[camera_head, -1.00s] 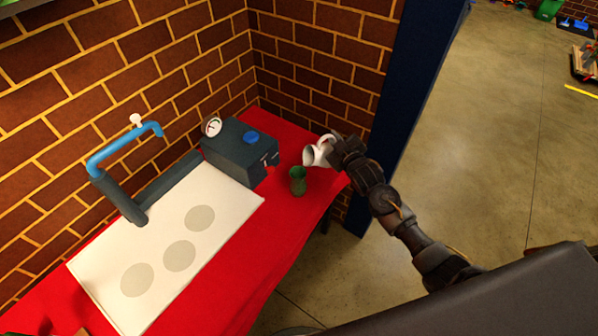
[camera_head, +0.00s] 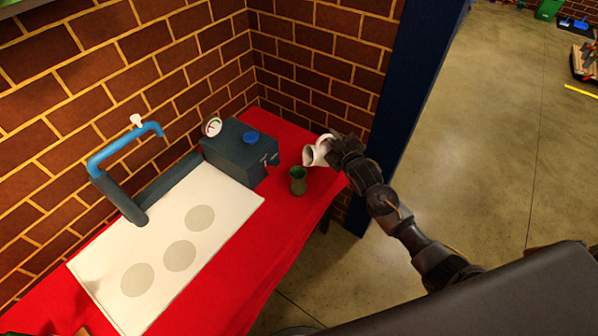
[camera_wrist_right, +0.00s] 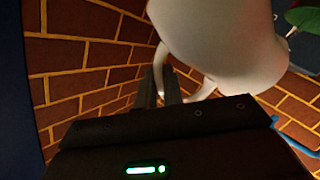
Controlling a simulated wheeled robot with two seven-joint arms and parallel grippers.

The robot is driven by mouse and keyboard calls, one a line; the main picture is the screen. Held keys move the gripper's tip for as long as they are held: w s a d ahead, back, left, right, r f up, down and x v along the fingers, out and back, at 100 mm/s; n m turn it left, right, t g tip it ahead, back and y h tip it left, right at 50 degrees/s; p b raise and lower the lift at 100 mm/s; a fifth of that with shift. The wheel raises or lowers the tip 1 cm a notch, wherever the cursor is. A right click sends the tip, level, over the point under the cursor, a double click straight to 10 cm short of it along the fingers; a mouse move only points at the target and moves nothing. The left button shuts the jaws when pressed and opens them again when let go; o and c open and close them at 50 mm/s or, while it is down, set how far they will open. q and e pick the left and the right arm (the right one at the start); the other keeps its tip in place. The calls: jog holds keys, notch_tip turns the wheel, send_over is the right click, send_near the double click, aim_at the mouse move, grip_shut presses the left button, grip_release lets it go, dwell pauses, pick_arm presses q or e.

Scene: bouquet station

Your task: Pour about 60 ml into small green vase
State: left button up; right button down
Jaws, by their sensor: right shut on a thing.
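The small green vase (camera_head: 298,181) stands upright on the red-covered table, right of the dark machine. My right gripper (camera_head: 335,151) is shut on a white jug (camera_head: 314,155), just above and to the right of the vase. The jug is tilted with its mouth toward the vase; no stream of liquid can be made out. In the right wrist view the jug (camera_wrist_right: 225,40) fills the upper middle, with its handle at my fingers (camera_wrist_right: 168,88). Part of the green vase (camera_wrist_right: 303,17) shows at the upper right edge there.
A dark box with a gauge and blue cap (camera_head: 238,150) stands close left of the vase. Brick walls and a blue post (camera_head: 405,110) stand behind.

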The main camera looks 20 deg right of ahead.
jog(key=shift+a+r+n, duration=0.1)
jog(key=shift+a+n, duration=0.2)
jog(key=shift+a, duration=0.15)
dwell(0.5)
jog(key=shift+d, duration=0.3)
jog(key=shift+w+d+f+m+y+b, duration=0.1)
jog(key=shift+d+f+m+y+b, duration=0.35)
jog(key=shift+d+f+m, duration=0.65)
jog(key=shift+a, duration=0.1)
jog(key=shift+w+d+f+m+b, duration=0.1)
jog(key=shift+d+f+m+b, duration=0.2)
jog(key=shift+f+m, duration=0.3)
jog(key=shift+d+f+m+b, duration=0.15)
jog(key=shift+f+m+b, duration=0.15)
jog(key=shift+f+m, duration=0.25)
jog(key=shift+w+d+f+m+y, duration=0.1)
jog(key=shift+d+f+m+y, duration=0.25)
jog(key=shift+f+m, duration=0.3)
jog(key=shift+b, duration=0.3)
